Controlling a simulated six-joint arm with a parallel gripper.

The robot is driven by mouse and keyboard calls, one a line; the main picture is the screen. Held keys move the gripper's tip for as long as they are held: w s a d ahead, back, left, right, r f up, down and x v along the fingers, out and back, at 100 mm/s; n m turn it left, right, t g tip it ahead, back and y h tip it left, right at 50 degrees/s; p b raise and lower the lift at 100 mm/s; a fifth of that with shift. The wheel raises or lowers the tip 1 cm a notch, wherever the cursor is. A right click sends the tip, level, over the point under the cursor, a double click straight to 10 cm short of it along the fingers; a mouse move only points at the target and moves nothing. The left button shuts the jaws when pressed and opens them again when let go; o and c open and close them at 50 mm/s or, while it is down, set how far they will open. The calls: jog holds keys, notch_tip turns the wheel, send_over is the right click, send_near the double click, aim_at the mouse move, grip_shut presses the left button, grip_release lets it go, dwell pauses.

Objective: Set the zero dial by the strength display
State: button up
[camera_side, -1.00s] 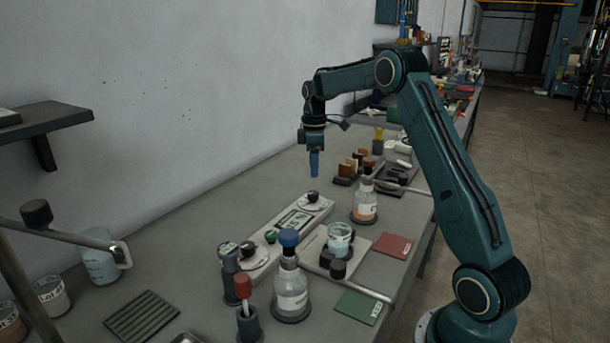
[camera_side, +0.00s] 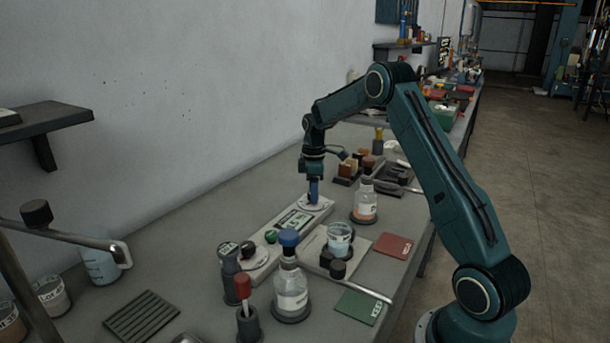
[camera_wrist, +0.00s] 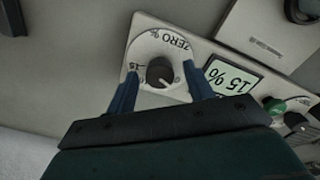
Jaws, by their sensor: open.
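The zero dial has a dark round knob (camera_wrist: 160,72) on a white plate (camera_wrist: 152,48) marked "ZERO" and "-15". In the wrist view my gripper (camera_wrist: 158,88) is open, with one blue finger on each side of the knob. I cannot tell whether the fingers touch it. In the side view my gripper (camera_side: 313,196) is down at the dial and hides the knob. The strength display (camera_wrist: 232,80) is beside the dial on the same pale panel and reads 15 %. It also shows in the side view (camera_side: 294,221).
A green button (camera_wrist: 275,105) sits past the display. A bottle with orange contents (camera_side: 365,204) stands close to the right of my gripper. A blue-capped bottle (camera_side: 290,290) and a beaker (camera_side: 340,240) stand nearer the camera.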

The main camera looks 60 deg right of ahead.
jog(key=c, duration=1)
